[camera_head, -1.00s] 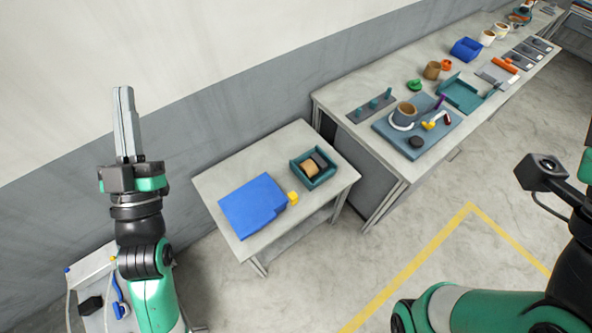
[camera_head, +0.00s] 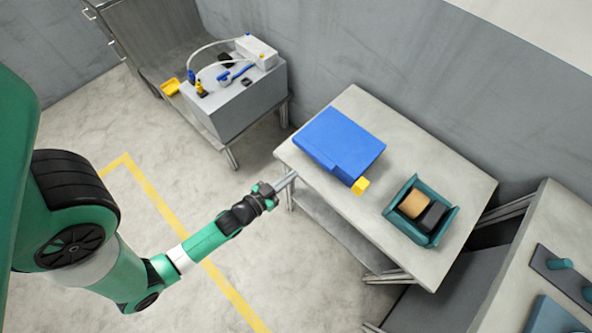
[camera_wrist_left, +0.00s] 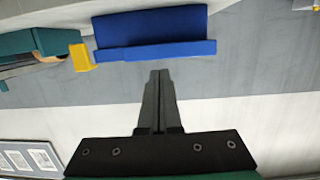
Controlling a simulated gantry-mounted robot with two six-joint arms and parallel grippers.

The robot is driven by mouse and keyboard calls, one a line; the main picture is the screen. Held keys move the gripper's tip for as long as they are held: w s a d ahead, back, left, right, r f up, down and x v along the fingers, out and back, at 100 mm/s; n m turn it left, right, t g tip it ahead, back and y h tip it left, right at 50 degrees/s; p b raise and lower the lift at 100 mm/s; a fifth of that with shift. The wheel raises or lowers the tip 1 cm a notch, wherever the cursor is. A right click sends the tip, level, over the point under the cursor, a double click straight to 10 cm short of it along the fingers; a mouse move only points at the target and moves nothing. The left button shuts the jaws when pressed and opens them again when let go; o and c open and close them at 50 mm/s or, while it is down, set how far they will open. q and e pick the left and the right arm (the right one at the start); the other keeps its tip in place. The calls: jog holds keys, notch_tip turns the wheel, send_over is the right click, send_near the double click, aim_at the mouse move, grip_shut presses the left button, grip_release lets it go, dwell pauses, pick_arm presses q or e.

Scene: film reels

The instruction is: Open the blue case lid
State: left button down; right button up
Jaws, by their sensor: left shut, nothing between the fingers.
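The blue case (camera_head: 338,141) lies shut on a small pale table (camera_head: 440,145). A yellow piece (camera_head: 360,185) sticks out at its front right corner. My left gripper (camera_head: 290,179) is shut and empty, at the table's front left edge, apart from the case. In the left wrist view the shut fingers (camera_wrist_left: 159,75) point toward the case (camera_wrist_left: 152,35), with a gap between them, and the yellow piece (camera_wrist_left: 81,57) is to the left. My right gripper is not in view.
A teal bin (camera_head: 420,211) with a tan and a black roll stands right of the case on the same table. A grey cabinet (camera_head: 240,100) with hoses and tools stands at the back left. Another bench (camera_head: 530,290) is at the lower right.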

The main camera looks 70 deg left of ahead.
pick_arm(q)
jog(key=w+a+f+b, duration=0.2)
jog(key=a+f+b, duration=0.1)
jog(key=f, duration=0.2)
jog(key=shift+w+a, duration=0.15)
jog(key=shift+w, duration=0.2)
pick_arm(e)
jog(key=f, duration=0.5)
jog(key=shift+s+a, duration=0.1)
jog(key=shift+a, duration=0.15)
pick_arm(q)
jog(key=shift+w+f, duration=0.1)
dwell(1.0)
jog(key=shift+r+x, duration=0.15)
jog(key=shift+x, duration=0.75)
jog(key=shift+r+x, duration=0.2)
jog(key=shift+x, duration=0.75)
jog(key=shift+r+x, duration=0.15)
jog(key=shift+x, duration=0.75)
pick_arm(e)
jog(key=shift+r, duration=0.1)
